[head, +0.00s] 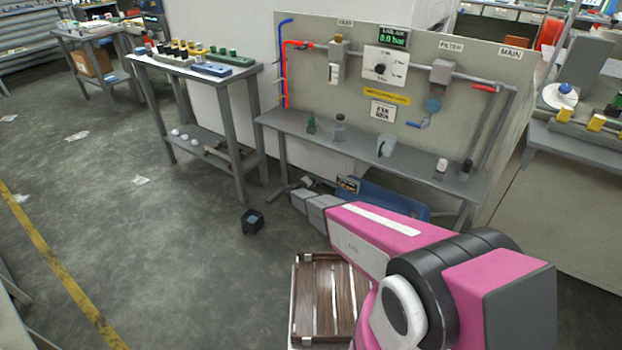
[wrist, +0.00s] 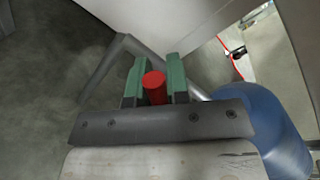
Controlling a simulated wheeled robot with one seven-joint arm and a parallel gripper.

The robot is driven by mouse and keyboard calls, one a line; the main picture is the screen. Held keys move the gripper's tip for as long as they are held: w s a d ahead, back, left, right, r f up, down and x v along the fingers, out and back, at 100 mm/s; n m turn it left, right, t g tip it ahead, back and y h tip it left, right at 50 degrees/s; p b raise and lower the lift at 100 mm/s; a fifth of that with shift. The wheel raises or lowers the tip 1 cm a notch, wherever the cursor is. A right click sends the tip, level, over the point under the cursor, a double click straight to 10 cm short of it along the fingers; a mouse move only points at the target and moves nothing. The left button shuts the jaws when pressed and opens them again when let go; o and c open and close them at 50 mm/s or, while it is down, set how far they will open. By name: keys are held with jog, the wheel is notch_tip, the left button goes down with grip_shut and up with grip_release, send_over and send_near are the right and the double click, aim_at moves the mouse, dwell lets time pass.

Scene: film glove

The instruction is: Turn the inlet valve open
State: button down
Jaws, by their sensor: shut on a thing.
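My gripper (wrist: 157,68), with two green fingers, is shut on a short red round handle (wrist: 155,88) in the wrist view. The handle stands between the fingers, and its lower part is hidden by the gripper body. In the head view my arm reaches low, beneath the bench's left part, and the fingers are too small and covered to make out. Beside the gripper lies a blue tank (head: 392,199) under the bench; it also shows at the right in the wrist view (wrist: 262,118). The handle's link to the valve body is not visible.
The panel (head: 440,75) carries pipes, a gauge display (head: 393,38) reading 0.0 bar, and a red lever (head: 484,88) at MAIN. The bench (head: 290,124) stands above my gripper.

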jog(key=shift+w+a+f+n+g+h, duration=0.1)
jog(key=shift+f+n+g+h, duration=0.3)
jog(key=shift+n, duration=0.65)
jog(key=shift+w+a+f+n+g+h, duration=0.15)
jog(key=shift+f+n, duration=0.5)
jog(key=shift+n, duration=0.45)
jog(key=shift+s+a+f+n+g+h, duration=0.1)
jog(key=shift+f+n+g+h, duration=0.3)
jog(key=shift+n, duration=0.65)
jog(key=shift+f, duration=0.1)
jog(key=c, duration=1.1)
grip_release()
jog(key=v, duration=1)
jog(key=shift+s, duration=0.4)
jog(key=shift+a, duration=0.1)
